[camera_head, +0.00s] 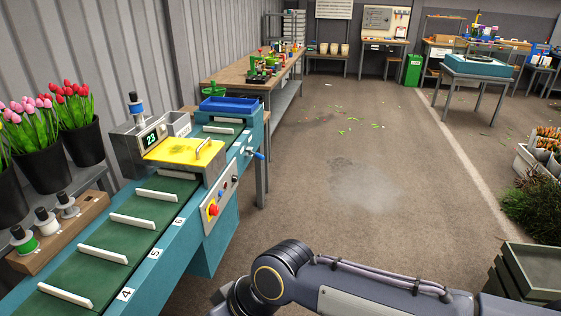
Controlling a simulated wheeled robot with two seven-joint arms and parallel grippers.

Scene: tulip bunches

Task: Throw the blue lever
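A small blue lever (258,155) sticks out from the right side of the teal conveyor machine (212,238), near its far end. It sits just beyond the grey control panel (220,197) with its red button. Nothing is touching the lever. One of my arms reaches in from the lower right and bends at the bottom centre, well short of the lever. Its gripper is out of frame. My other gripper is not in view either.
The machine has a yellow cover (184,151), a display reading 23 and a green belt with white slats. Black tulip buckets (85,143) stand at left. A wooden workbench (240,74) is behind. The floor right of the machine is clear. Crates stand at far right.

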